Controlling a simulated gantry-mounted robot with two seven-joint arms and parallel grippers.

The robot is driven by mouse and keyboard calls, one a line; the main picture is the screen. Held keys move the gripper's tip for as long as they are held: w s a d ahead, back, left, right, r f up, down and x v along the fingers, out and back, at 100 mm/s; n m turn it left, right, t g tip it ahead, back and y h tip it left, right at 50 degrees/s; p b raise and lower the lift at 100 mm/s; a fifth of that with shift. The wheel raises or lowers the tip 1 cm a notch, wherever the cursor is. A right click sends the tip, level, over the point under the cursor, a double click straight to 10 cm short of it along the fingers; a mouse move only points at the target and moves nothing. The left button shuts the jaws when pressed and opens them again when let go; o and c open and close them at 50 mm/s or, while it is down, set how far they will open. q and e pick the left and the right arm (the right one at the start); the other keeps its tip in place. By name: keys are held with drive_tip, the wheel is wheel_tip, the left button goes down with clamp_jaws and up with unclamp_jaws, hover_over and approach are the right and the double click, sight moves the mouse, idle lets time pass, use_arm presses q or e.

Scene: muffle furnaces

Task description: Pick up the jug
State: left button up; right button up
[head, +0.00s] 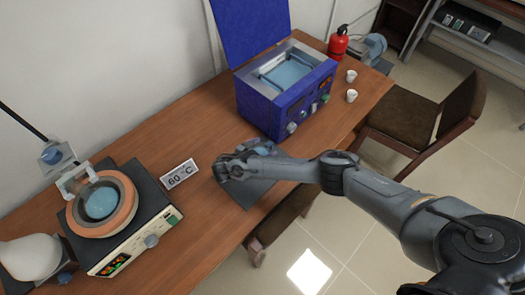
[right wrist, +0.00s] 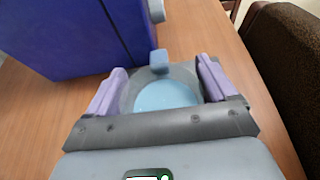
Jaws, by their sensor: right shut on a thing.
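The jug (right wrist: 166,96) shows in the right wrist view as a clear, greyish round vessel with pale blue liquid inside. A small blue-grey part sticks out at its far rim. The two purple fingers of my right gripper (right wrist: 162,88) are on either side of it, shut on it. My left gripper is not in view.
The blue furnace (head: 285,98) with its lid up stands close behind the gripper. Two white cups (head: 351,76) and a red extinguisher (head: 338,43) are at the far right.

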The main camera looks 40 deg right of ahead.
drive_tip(key=s+d+r+p, duration=0.6)
drive_tip(key=s+r+p, duration=0.3)
drive_tip(key=r, duration=0.2)
drive_tip(key=shift+s+d, duration=0.2)
drive_tip(key=shift+s, duration=0.15)
